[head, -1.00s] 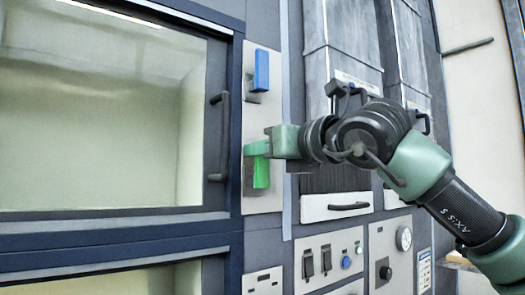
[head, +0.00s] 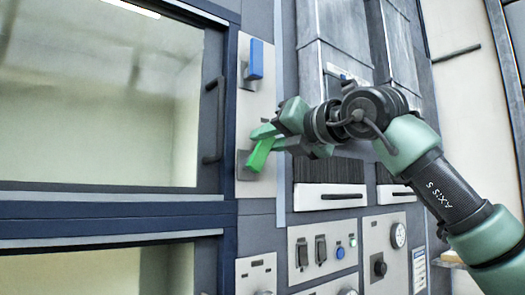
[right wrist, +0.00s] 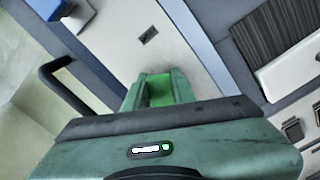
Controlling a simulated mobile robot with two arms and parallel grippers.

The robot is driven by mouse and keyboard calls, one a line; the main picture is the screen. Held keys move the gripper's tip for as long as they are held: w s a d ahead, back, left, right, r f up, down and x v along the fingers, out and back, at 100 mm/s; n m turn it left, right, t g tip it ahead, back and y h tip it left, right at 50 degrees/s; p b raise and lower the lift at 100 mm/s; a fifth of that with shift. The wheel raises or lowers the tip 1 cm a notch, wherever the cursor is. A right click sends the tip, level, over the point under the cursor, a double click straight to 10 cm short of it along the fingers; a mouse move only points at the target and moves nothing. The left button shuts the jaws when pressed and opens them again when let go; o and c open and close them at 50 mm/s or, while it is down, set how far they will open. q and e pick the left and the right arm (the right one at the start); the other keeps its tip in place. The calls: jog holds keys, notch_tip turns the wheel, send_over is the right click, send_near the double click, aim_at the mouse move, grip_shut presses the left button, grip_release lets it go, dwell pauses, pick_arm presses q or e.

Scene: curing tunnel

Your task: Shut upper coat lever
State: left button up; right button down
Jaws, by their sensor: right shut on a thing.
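Two levers are on a light grey wall plate (head: 258,105) beside the oven-like door. The blue lever (head: 255,60) is at the top and points straight up and down. The green lever (head: 261,153) is lower down and tilted, with its upper end leaning right. No readable label tells which one is the coat lever. My right gripper (head: 277,138) is shut on the green lever, which also shows between the fingers in the right wrist view (right wrist: 159,90). The blue lever shows at the top left there (right wrist: 48,8). My left gripper is not in view.
A dark door handle (head: 211,120) stands out left of the plate, on the windowed door (head: 100,100). Grey ducts (head: 335,50) and a drawer front (head: 325,196) are to the right. A control panel (head: 322,248) with switches and a gauge is below.

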aim_at(268, 167)
jog(key=m+b, duration=0.1)
jog(key=d+f+m+b, duration=0.1)
jog(key=m, duration=0.1)
jog(key=shift+w+f, duration=0.1)
jog(key=shift+w, duration=0.2)
jog(key=f+m+b, duration=0.1)
jog(key=m+b, duration=0.1)
jog(key=d+f+m+b, duration=0.1)
jog(key=m, duration=0.1)
jog(key=w+f+m+b, duration=0.1)
jog(key=m+b, duration=0.1)
jog(key=shift+d+m+b, duration=0.15)
jog(key=shift+m+b, duration=0.2)
jog(key=shift+m, duration=0.05)
jog(key=shift+f+m+b, duration=0.4)
jog(key=shift+m+b, duration=0.5)
jog(key=shift+m, duration=0.3)
jog(key=c, duration=1.2)
grip_release()
jog(key=shift+w, duration=0.1)
jog(key=shift+o, duration=0.2)
